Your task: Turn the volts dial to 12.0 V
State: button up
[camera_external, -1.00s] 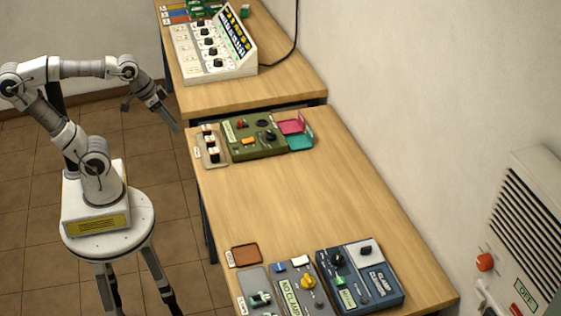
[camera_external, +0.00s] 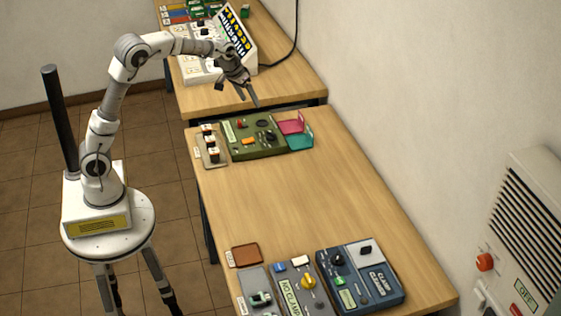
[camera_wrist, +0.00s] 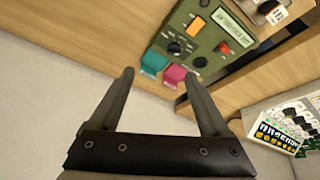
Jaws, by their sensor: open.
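My gripper (camera_external: 248,100) is open and empty, pointing down in the air above the gap between the two tables, near the green instrument box (camera_external: 262,151). The box carries a black dial (camera_external: 270,136), a second round black part (camera_external: 262,123), a red knob (camera_external: 240,124) and an orange switch (camera_external: 248,141). In the wrist view, the spread fingers (camera_wrist: 159,75) are apart from the box, whose black dial (camera_wrist: 174,48) shows beyond the fingertips. The printing is too small to read, so I cannot tell which dial is volts or its setting.
Pink (camera_external: 291,126) and teal (camera_external: 300,142) trays sit beside the green box. A white sloped console (camera_external: 215,70) stands on the far table, partly behind my arm. Blue (camera_external: 375,289) and grey (camera_external: 290,283) boxes stand at the near end. The table's middle (camera_external: 290,200) is clear.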

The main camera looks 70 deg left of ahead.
jog(key=w+a+f+y, duration=0.1)
jog(key=w+a+f, duration=0.2)
jog(key=a+f, duration=0.1)
send_near(270, 133)
jog(key=x, duration=0.8)
jog(key=shift+w+b, duration=0.1)
jog(key=shift+b, duration=0.2)
grip_shut()
